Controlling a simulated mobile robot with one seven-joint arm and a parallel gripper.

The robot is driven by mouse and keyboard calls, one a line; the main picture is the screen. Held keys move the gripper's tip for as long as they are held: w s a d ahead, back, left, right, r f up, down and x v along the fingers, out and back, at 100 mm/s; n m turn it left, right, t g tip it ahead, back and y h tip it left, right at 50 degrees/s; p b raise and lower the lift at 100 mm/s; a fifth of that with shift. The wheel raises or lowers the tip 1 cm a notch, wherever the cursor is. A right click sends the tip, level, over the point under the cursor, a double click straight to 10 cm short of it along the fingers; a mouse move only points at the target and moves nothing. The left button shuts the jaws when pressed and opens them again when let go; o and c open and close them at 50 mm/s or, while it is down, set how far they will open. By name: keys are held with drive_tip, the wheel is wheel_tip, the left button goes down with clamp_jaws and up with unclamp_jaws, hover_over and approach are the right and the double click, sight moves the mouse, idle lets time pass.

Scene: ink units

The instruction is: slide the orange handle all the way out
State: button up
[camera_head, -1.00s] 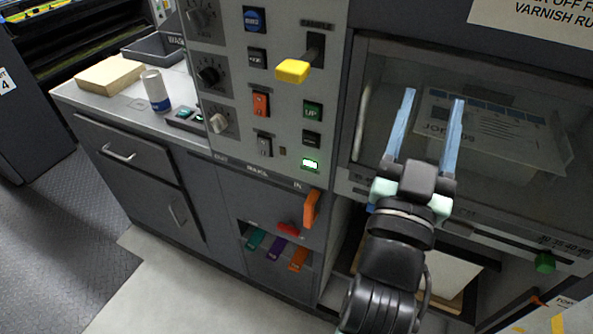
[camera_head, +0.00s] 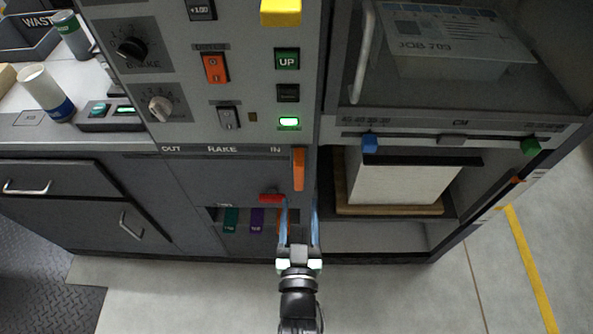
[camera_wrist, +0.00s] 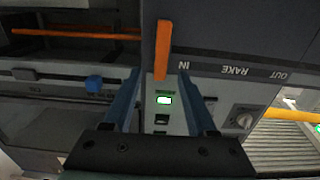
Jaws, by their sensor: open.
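The orange handle (camera_head: 299,169) is an upright bar at the IN end of the line marked OUT, RAKE, IN on the grey cabinet front. My gripper (camera_head: 301,196) is open and empty, with its two blue fingers pointing up at the cabinet just below the handle. In the upside-down wrist view, the handle (camera_wrist: 162,50) shows between and beyond the two fingertips, beside the word IN. I see no contact between the fingers and the handle.
An open bay with a white paper stack (camera_head: 398,184) is to the right. A yellow handle (camera_head: 281,12) juts out above.

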sight(299, 177)
drive_tip(key=w, duration=0.9)
drive_tip(key=shift+a, duration=0.1)
clamp_jaws()
idle(1.2)
